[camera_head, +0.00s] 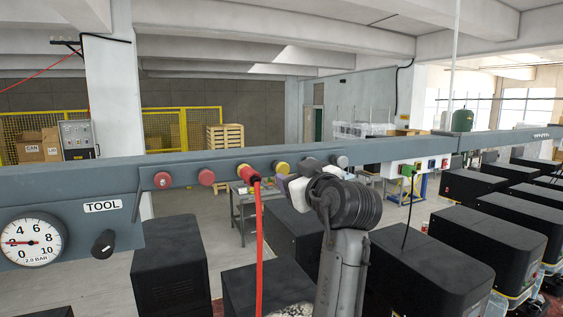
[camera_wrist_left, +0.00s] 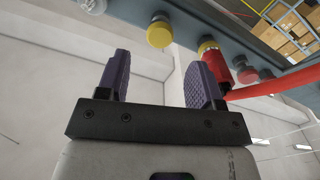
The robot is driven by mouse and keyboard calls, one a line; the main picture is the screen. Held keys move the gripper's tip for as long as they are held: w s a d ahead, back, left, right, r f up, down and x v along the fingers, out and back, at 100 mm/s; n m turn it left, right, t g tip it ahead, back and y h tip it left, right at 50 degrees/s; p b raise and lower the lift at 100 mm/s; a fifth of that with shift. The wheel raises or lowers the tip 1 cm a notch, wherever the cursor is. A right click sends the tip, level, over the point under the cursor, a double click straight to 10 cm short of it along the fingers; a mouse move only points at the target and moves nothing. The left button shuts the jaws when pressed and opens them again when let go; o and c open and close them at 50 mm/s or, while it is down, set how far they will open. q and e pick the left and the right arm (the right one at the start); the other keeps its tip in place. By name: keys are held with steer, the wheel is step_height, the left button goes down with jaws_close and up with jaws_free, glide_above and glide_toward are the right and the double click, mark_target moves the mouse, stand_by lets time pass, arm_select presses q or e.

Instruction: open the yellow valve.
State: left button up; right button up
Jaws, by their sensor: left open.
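A round yellow knob (camera_head: 281,167), the only plain yellow one on the rail, fits the yellow valve. It shows whole in the left wrist view (camera_wrist_left: 159,30), beyond and between my fingertips, apart from them. My left gripper (camera_head: 287,183) is just below and in front of it in the head view, partly hidden by my own wrist. In the wrist view the gripper (camera_wrist_left: 161,62) is open, its purple ridged fingers spread with nothing between them. My right gripper is not in view.
Left of the knob, a red plug (camera_head: 249,177) in a yellow-ringed socket carries a hanging red hose (camera_head: 259,245). Red knobs (camera_head: 206,177) sit further left on the blue-grey rail (camera_head: 400,150). A gauge (camera_head: 32,240) points near 2. Black machines (camera_head: 172,265) stand below.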

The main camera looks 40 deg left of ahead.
mark_target(284, 168)
arm_select(q)
steer(key=p+x, duration=0.2)
steer(key=x, duration=0.3)
steer(key=shift+w+a+r, duration=0.15)
steer(key=shift+a, duration=0.2)
steer(key=shift+p+x, duration=0.6)
steer(key=shift+x, duration=0.5)
steer(key=c, duration=0.5)
jaws_close()
